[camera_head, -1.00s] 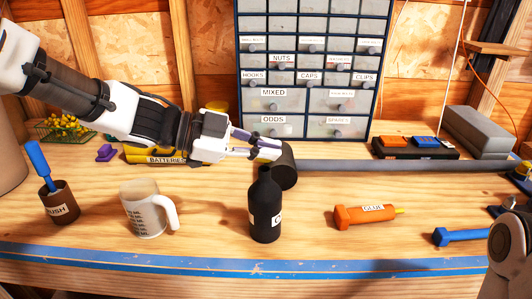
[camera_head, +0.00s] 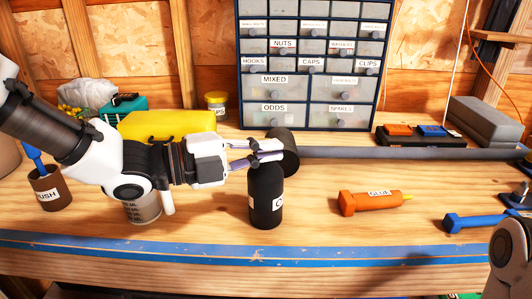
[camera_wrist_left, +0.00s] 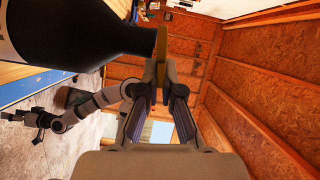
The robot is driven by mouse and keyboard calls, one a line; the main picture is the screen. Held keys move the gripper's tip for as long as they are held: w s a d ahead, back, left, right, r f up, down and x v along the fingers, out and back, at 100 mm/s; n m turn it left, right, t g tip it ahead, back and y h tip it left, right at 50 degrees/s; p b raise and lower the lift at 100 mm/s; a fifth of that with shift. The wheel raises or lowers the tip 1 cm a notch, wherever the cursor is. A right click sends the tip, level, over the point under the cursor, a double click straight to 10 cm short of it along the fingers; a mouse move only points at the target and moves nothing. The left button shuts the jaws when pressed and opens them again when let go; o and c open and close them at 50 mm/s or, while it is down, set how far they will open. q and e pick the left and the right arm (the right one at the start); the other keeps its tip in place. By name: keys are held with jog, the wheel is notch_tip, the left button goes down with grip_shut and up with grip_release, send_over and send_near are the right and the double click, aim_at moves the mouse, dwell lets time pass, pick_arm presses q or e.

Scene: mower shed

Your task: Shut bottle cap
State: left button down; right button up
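A black bottle (camera_head: 265,205) with a white label stands upright on the workbench. It fills the upper left of the left wrist view (camera_wrist_left: 70,30), with a thin yellow cap (camera_wrist_left: 162,44) at its neck end. My left gripper (camera_head: 277,150) is at the bottle's top and hides the cap in the head view. Its fingertips (camera_wrist_left: 154,75) are close together beside the cap; whether they grip it is unclear. My right gripper (camera_wrist_left: 24,124) shows far off in the left wrist view, fingers apart and empty.
A dark roller with a grey pipe (camera_head: 400,152) lies just behind the bottle. An orange glue tube (camera_head: 370,201) and a blue tool (camera_head: 485,221) lie to the right. A yellow case (camera_head: 170,124) stands behind that arm.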

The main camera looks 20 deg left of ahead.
pick_arm(q)
jog(key=shift+s+f+m+b, duration=0.1)
jog(key=shift+f+m+b, duration=0.35)
jog(key=shift+m, duration=0.15)
jog(key=shift+r, duration=0.1)
jog(key=c, duration=1.3)
grip_release()
